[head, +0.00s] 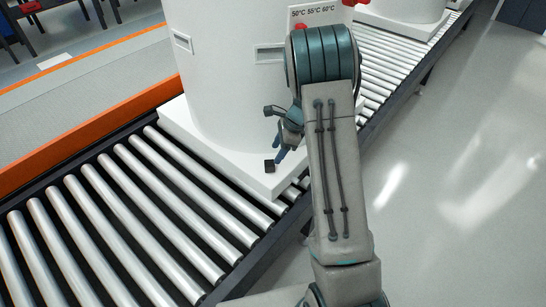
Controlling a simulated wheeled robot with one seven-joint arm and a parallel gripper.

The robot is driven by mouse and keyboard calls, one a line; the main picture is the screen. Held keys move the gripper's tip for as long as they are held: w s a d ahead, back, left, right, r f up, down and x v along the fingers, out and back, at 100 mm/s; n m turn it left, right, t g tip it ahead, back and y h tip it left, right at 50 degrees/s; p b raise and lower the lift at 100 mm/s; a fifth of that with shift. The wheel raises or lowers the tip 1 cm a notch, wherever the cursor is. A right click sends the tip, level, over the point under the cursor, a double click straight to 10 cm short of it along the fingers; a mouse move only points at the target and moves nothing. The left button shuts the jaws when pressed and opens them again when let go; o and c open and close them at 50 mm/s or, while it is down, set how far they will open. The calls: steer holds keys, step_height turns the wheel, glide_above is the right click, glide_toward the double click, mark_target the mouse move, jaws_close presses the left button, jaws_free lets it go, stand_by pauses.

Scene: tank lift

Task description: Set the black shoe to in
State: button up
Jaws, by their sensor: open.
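The black shoe (269,165) is a small dark block at the near corner of the white base (218,155) under a large white tank (225,70). My gripper (277,133) is beside the tank's lower right side, just above and slightly right of the shoe. Its jaws are open, with one finger low near the shoe. I cannot tell whether that finger touches the shoe. My arm hides part of the tank and base on the right.
The tank's base rests on a roller conveyor (110,215) with an orange side rail (90,135). A sign with temperatures (315,12) and red parts is at the tank's upper right. Another white tank (400,15) stands farther along. Open grey floor (460,180) lies to the right.

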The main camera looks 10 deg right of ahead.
steer(key=p+v, duration=0.1)
steer(key=v, duration=0.6)
steer(key=s+a+r+n+h+p, duration=0.15)
steer(key=s+r+n+p, duration=0.3)
steer(key=r, duration=0.45)
steer(key=s+a+r+n+p, duration=0.3)
steer(key=s+r, duration=0.3)
steer(key=r, duration=0.3)
steer(key=s+a+r+n+t+h+p, duration=0.1)
steer(key=s+r+n+t+h+p, duration=0.1)
steer(key=s+r+n+p, duration=0.6)
steer(key=s+r+n+h, duration=0.1)
steer(key=s+r+n, duration=0.3)
steer(key=s, duration=0.5)
steer(key=shift+s+r, duration=0.2)
steer(key=shift+r, duration=0.05)
